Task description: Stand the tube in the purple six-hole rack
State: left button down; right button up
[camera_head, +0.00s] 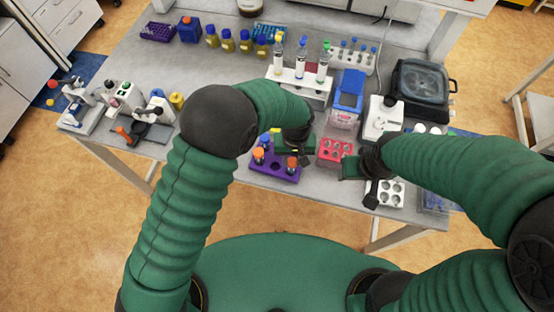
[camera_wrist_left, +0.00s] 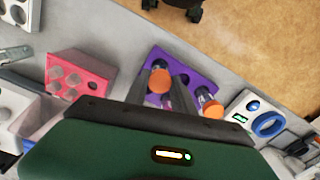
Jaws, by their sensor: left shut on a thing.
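The purple rack (camera_head: 272,174) stands near the table's front edge; it also shows in the left wrist view (camera_wrist_left: 204,73). My left gripper (camera_head: 291,155) is over its right side. In the left wrist view its fingers (camera_wrist_left: 160,82) are shut on an orange-capped tube (camera_wrist_left: 159,79), which is at the rack; whether it is fully seated in a hole is unclear. The held tube's cap shows in the head view (camera_head: 292,161). Another orange-capped tube (camera_head: 258,154) stands at the rack's left. My right gripper (camera_head: 364,180) is beside the red rack; its jaw opening is unclear.
The red rack (camera_head: 334,152) stands close to the right of the purple rack. A white holed rack (camera_head: 390,193) is near my right gripper. A taller white rack (camera_head: 300,84) with several tubes and a blue-topped box (camera_head: 348,92) stand behind.

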pick_arm(q)
jog(key=c, duration=1)
grip_release()
notch_tip(320, 180, up, 17)
jog(key=b, duration=0.3)
jog(key=s+a+f+t+b, duration=0.1)
jog(key=s+a+f, duration=0.2)
jog(key=a, duration=0.5)
jog(key=s+a+f+b, duration=0.2)
jog(key=s+a+f, duration=0.1)
jog(key=a+f, duration=0.3)
jog(key=s+a+f+t+b, duration=0.1)
jog(key=s+a+f, duration=0.3)
jog(key=a, duration=0.6)
jog(key=shift+f+t+b, duration=0.15)
jog(key=shift+t+b, duration=0.15)
jog(key=shift+b, duration=0.35)
